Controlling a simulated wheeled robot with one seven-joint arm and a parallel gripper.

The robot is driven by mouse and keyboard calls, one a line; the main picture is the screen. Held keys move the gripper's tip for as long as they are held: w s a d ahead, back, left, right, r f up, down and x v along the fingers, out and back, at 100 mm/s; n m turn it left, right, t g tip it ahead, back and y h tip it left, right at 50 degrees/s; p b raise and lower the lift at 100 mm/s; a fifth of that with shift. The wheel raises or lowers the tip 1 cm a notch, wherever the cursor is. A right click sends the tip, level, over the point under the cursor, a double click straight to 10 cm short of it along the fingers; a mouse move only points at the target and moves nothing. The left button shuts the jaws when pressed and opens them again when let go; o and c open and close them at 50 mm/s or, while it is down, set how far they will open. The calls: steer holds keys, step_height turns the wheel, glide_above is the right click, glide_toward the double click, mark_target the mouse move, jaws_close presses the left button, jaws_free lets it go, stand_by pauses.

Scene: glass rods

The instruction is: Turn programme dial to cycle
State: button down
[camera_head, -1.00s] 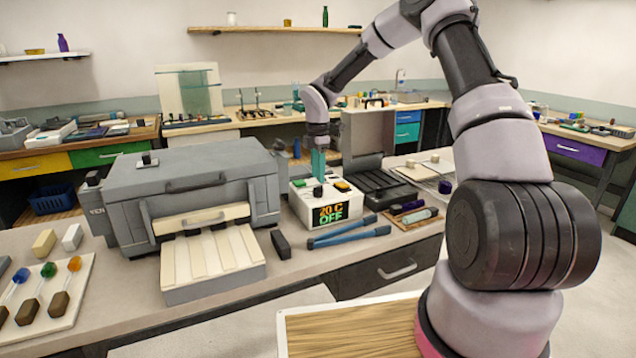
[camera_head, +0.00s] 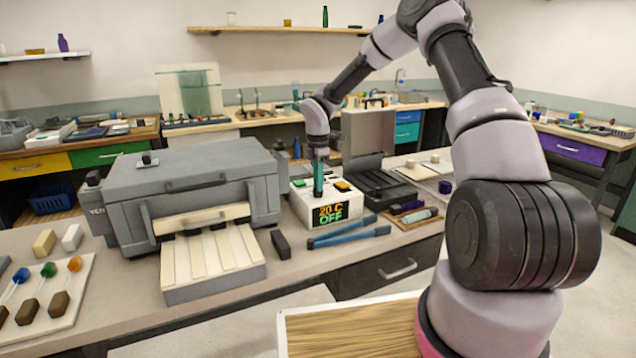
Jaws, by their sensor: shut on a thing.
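The controller box (camera_head: 302,208) is white and stands on the bench to the right of the grey kiln-like machine. Its front display (camera_head: 331,213) reads "20 C OFF". The dial's pointer and marks are too small to read.
The grey machine (camera_head: 190,190) with its pale slatted front tray stands close at left. Blue tongs (camera_head: 348,233) and a dark block (camera_head: 281,244) lie in front of the box. An open black case (camera_head: 377,184) is close behind at right.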

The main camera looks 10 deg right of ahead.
steer(key=shift+m, duration=0.3)
steer(key=m, duration=0.3)
steer(key=shift+m, duration=0.3)
steer(key=m, duration=0.3)
steer(key=shift+a+m, duration=0.1)
steer(key=shift+m, duration=0.2)
steer(key=m, duration=0.3)
steer(key=shift+m, duration=0.3)
steer(key=m, duration=0.3)
steer(key=shift+m, duration=0.3)
steer(key=m, duration=1.1)
steer(key=shift+m, duration=0.4)
